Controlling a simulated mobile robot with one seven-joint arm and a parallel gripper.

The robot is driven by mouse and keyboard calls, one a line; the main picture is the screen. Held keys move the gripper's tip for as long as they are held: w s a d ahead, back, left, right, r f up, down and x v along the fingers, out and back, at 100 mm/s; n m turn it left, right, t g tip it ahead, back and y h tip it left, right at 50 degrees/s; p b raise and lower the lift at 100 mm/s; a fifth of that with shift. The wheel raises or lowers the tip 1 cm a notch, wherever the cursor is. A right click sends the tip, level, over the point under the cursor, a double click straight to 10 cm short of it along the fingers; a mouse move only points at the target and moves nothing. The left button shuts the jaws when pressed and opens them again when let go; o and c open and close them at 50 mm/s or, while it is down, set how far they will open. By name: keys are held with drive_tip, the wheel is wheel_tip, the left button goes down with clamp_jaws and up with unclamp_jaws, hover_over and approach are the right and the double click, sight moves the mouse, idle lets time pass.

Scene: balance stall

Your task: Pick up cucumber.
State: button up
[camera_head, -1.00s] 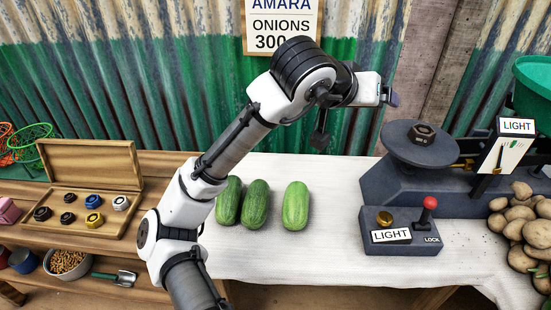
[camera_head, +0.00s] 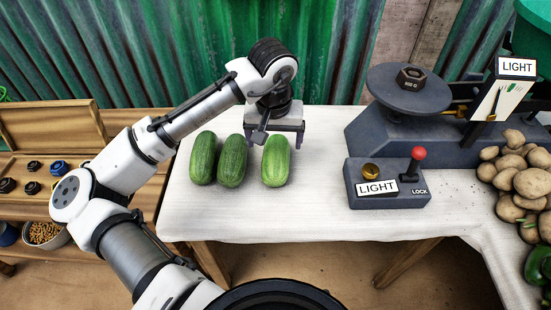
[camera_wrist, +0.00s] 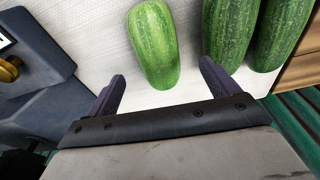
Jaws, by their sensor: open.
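Three green cucumbers lie side by side on the white cloth. The lightest cucumber (camera_head: 275,161) is on the right, with the middle cucumber (camera_head: 232,161) and the left cucumber (camera_head: 203,158) close together beside it. My gripper (camera_head: 273,143) is open and empty, pointing down at the far end of the lightest cucumber. In the wrist view, the lightest cucumber (camera_wrist: 154,42) lies ahead, between the lines of the two open fingers of my gripper (camera_wrist: 160,88). The two darker cucumbers sit to the right there. I cannot tell the gripper's exact height above the cloth.
A dark scale with a round pan (camera_head: 409,92) and a control box (camera_head: 387,187) with a red-knobbed lever stand to the right. Potatoes (camera_head: 530,182) are piled at the far right. A wooden tray (camera_head: 45,175) is at left. Bare cloth (camera_head: 318,180) lies right of the cucumbers.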

sight(276, 151)
drive_tip(key=shift+w+d+f, duration=0.1)
drive_tip(key=shift+w+f, duration=0.1)
drive_tip(key=shift+f, duration=1.3)
drive_tip(key=shift+w+d+f, duration=0.1)
drive_tip(key=shift+w+f, duration=0.1)
drive_tip(key=shift+f, duration=1.25)
drive_tip(key=c, duration=1.2)
